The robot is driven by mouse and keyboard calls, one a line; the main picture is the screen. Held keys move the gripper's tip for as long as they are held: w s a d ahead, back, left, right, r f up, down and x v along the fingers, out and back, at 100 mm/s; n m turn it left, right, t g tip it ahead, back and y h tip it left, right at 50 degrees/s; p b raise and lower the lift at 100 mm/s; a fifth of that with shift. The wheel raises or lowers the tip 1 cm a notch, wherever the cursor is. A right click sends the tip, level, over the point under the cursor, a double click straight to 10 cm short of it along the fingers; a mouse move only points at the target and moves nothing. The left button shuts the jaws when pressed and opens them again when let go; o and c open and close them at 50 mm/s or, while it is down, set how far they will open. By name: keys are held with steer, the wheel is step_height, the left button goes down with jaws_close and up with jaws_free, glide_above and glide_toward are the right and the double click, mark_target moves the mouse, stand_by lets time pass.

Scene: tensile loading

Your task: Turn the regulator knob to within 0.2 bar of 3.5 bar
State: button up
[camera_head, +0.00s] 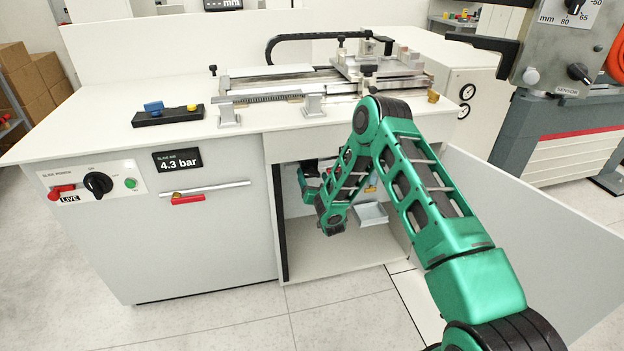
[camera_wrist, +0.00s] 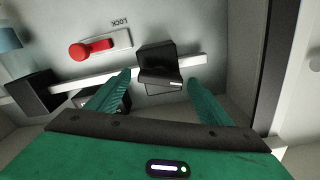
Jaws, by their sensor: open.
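In the wrist view my gripper (camera_wrist: 158,78) is open inside the cabinet, its two green fingers apart. A black ribbed, block-like part (camera_wrist: 158,62), which looks like the regulator knob, shows between and just beyond the fingertips. I cannot tell whether the fingers touch it. In the head view the slide air display (camera_head: 178,159) on the cabinet front reads 4.3 bar. There my arm reaches into the open cabinet, and the knob is hidden or too small to make out.
A red lever (camera_wrist: 92,48) labelled LOCK is beside the black part. Another black block (camera_wrist: 35,92) is at left. The cabinet opening (camera_head: 280,225) has side walls around my arm. A grey tray (camera_head: 371,214) is inside. The front panel has a black switch (camera_head: 97,184).

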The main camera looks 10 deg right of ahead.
steer(key=shift+w, duration=0.2)
steer(key=c, duration=1)
steer(key=shift+c, duration=0.2)
steer(key=shift+n, duration=0.4)
steer(key=n, duration=0.3)
steer(key=shift+n, duration=2)
steer(key=shift+a, duration=0.1)
